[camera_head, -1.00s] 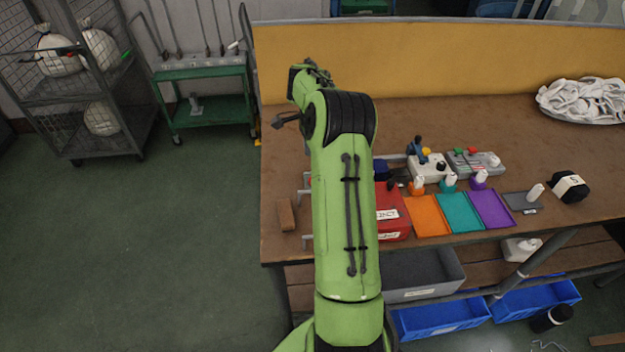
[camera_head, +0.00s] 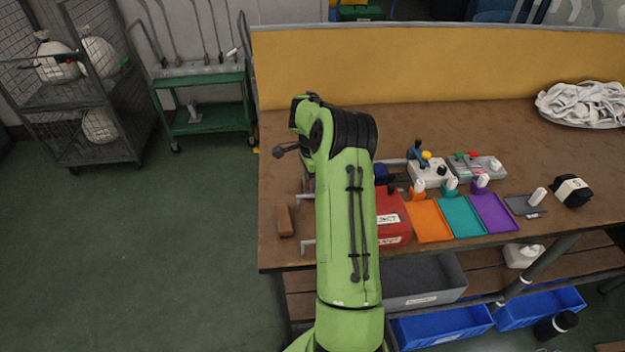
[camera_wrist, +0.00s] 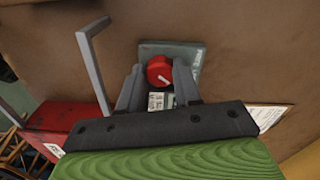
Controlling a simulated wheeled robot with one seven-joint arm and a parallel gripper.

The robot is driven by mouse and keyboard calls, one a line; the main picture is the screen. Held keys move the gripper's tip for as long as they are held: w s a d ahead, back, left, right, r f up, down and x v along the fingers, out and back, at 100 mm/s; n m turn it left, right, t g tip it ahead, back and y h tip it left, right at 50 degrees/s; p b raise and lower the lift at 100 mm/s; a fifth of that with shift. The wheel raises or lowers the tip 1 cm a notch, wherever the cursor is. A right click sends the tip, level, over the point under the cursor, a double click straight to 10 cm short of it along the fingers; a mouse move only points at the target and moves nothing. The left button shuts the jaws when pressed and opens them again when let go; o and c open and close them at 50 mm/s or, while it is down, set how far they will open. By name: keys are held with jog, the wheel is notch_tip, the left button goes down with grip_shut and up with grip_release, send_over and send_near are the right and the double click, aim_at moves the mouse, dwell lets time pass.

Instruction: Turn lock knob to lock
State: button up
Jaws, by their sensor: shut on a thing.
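The red lock knob (camera_wrist: 159,72), round with a white pointer line, sits on a grey-green plate (camera_wrist: 186,52) in the wrist view. My gripper (camera_wrist: 158,67) has one finger on each side of the knob and is shut on it. A small printed label shows below the knob, between the fingers. In the head view my green arm hides the knob and the gripper.
A grey bracket handle (camera_wrist: 92,65) stands close left of my gripper. A red box (camera_head: 393,218) and orange, teal and purple trays (camera_head: 490,213) lie right of my arm. A brown block (camera_head: 285,221) lies left on the workbench (camera_head: 470,110).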

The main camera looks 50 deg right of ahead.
jog(key=shift+c, duration=0.5)
jog(key=shift+m, duration=0.8)
jog(key=o, duration=1)
jog(key=shift+o, duration=0.2)
jog(key=shift+r, duration=0.1)
notch_tip(320, 180, up, 16)
jog(key=p, duration=0.4)
jog(key=shift+f, duration=0.2)
